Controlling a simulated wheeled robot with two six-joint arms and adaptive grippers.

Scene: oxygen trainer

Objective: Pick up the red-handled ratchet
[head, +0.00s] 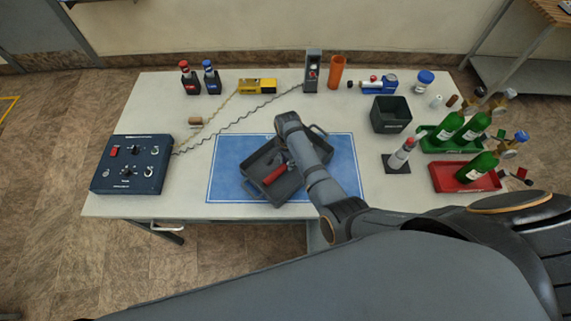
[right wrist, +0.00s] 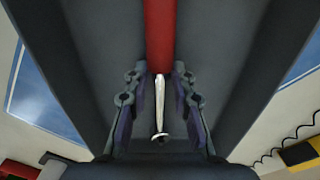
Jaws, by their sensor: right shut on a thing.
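The red-handled ratchet shows in the head view as a red handle (head: 274,174) over the grey tray (head: 250,188). In the right wrist view its red handle (right wrist: 159,38) runs up from between the fingers, with its bright metal shaft below. My right gripper (right wrist: 160,98) is shut on the ratchet near where handle meets shaft. In the head view my right arm covers part of the tray and most of the gripper. I cannot tell whether the ratchet touches the tray floor. My left gripper is not in view.
The tray stands on a blue mat (head: 345,160) on the white table (head: 110,208). A blue control box (head: 130,165) is at left, a dark bin (head: 391,114) at right. Green bottles stand in a green tray (head: 429,144) and a red tray (head: 448,181).

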